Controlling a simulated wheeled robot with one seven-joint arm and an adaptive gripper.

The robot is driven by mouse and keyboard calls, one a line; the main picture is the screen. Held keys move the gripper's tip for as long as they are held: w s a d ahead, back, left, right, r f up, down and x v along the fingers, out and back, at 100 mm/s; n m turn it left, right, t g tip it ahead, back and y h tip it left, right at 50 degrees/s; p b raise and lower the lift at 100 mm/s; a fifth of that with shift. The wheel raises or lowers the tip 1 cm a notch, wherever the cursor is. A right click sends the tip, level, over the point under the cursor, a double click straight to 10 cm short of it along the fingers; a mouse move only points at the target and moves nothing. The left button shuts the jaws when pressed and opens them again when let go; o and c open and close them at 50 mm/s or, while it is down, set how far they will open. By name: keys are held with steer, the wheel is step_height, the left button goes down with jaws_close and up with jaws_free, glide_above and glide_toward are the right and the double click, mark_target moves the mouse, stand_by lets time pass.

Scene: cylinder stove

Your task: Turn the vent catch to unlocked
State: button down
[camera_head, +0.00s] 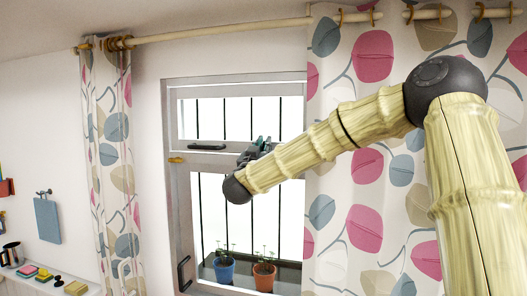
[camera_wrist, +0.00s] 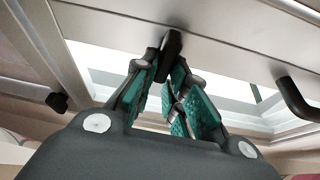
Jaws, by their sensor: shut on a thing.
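The vent catch (camera_wrist: 172,42) is a small dark piece on the pale window bar, at the top centre of the wrist view. My gripper (camera_wrist: 163,68) has its green-padded fingers closed at the catch, with the catch between the fingertips. In the head view my gripper (camera_head: 260,145) is at the bar under the upper vent pane (camera_head: 225,118), right of its middle. My own wrist and fingers hide the catch there, and I cannot read its exact turn angle.
A dark bar handle (camera_head: 208,146) sits left of my gripper; another handle (camera_head: 183,273) is on the lower sash. A brass fitting (camera_head: 176,160) is on the left frame. A blue pot (camera_head: 224,270) and a terracotta pot (camera_head: 264,277) stand below. A patterned curtain (camera_head: 340,220) hangs close to my arm.

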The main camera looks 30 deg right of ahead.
steer(key=shift+s+d+f+m+g+b, duration=0.2)
steer(key=shift+m+g+b, duration=1.2)
steer(key=shift+m+b, duration=2.35)
steer(key=shift+s+d+f+m+g+b, duration=0.1)
steer(key=shift+f+m+g+b, duration=0.25)
steer(key=shift+m+g+b, duration=2.25)
steer(key=shift+s+d+f+m+g+b, duration=0.15)
steer(key=shift+f+m+g+b, duration=0.1)
steer(key=shift+m+b, duration=4.7)
steer(key=shift+n+b, duration=0.5)
steer(key=shift+b, duration=0.2)
steer(key=c, duration=1.4)
jaws_free()
steer(key=shift+c, duration=0.2)
steer(key=shift+a+r, duration=0.1)
steer(key=shift+a, duration=0.05)
